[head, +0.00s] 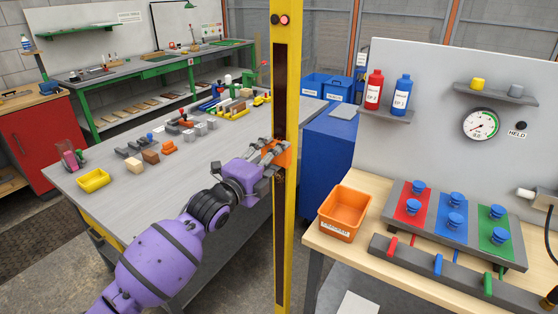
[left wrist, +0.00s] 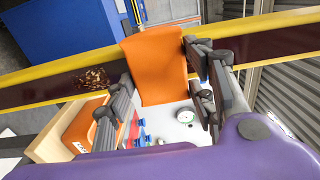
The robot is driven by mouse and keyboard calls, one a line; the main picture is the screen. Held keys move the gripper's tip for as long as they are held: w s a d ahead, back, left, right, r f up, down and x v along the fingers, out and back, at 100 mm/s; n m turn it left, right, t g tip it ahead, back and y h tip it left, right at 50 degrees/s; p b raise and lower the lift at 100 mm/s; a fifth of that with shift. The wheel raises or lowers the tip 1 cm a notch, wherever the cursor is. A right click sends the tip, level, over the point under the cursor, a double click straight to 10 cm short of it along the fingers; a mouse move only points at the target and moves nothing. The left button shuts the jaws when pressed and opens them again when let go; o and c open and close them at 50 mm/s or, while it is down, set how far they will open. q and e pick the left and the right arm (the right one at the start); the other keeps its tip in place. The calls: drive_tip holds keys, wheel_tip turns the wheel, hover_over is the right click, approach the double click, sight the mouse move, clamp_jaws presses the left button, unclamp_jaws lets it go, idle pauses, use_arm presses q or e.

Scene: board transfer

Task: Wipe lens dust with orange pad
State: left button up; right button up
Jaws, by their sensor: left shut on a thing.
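My left gripper (head: 272,150) is shut on the orange pad (head: 284,156) at the yellow post (head: 294,75). A long dark lens strip (head: 280,95) runs down the post, under a small red light. In the left wrist view the pad (left wrist: 154,62) stands out between the fingers and overlaps the strip (left wrist: 220,42). I cannot tell whether it touches the strip. A patch of brown, speckled dust (left wrist: 93,78) lies on the strip to the left of the pad in that view. My right gripper is not in view.
A grey table (head: 220,165) with several blocks and a yellow bin (head: 93,180) stands left of the post. Right of it is a wooden bench (head: 325,238) with an orange bin (head: 344,212) and colored panels with blue knobs. A blue cabinet (head: 325,150) stands behind.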

use_arm(q)
drive_tip(key=s+a+p, duration=0.2)
drive_tip(key=s+a, duration=0.2)
drive_tip(key=shift+a, duration=0.35)
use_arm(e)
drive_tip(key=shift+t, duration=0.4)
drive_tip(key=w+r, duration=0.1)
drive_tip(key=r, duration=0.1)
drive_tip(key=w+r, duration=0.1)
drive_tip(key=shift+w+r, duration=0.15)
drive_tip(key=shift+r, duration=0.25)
use_arm(q)
drive_tip(key=v, duration=0.3)
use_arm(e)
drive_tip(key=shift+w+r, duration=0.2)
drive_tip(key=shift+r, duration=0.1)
